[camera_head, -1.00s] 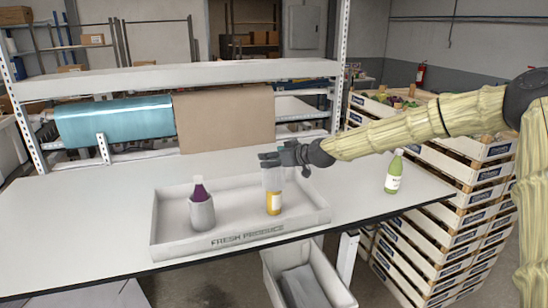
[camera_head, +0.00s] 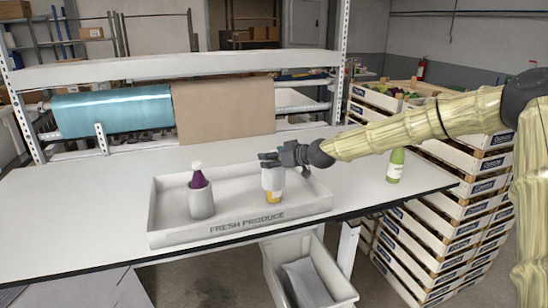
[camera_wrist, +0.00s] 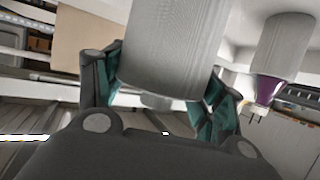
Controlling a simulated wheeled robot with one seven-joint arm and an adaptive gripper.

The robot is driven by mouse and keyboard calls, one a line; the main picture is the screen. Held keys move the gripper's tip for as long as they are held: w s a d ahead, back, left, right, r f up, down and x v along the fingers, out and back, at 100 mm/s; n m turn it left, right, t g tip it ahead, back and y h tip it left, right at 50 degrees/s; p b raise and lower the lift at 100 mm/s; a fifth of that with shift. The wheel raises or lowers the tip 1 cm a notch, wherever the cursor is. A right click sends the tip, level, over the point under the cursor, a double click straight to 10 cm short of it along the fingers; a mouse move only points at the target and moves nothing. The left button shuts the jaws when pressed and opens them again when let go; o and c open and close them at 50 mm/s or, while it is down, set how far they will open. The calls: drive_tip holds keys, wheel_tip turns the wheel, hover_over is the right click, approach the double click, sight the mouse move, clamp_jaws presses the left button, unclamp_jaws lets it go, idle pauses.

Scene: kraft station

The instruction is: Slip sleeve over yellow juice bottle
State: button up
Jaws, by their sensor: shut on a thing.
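My gripper (camera_head: 267,160) is shut on a pale grey sleeve (camera_head: 273,179) above the tray. The sleeve stands upright around the yellow juice bottle (camera_head: 273,197), and only a short yellow band at the bottle's bottom shows beneath it. In the wrist view the held sleeve (camera_wrist: 172,45) fills the space between the dark and teal fingers, and a small pale round piece shows at its end, perhaps the bottle's cap. The bottle's upper part is hidden by the sleeve and fingers.
A purple bottle (camera_head: 198,179) with a white cap stands in another grey sleeve (camera_head: 201,203) at the tray's left. The white "FRESH PRODUCE" tray (camera_head: 165,228) sits near the table's front edge. A green bottle (camera_head: 396,166) stands right. A bin (camera_head: 330,285) is below.

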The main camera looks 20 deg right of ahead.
drive_tip(key=shift+f+b, duration=1.05)
drive_tip(key=shift+f, duration=0.55)
drive_tip(key=o, duration=0.7)
drive_tip(key=shift+o, duration=0.2)
drive_tip(key=v, duration=1.2)
drive_tip(key=shift+f, duration=0.15)
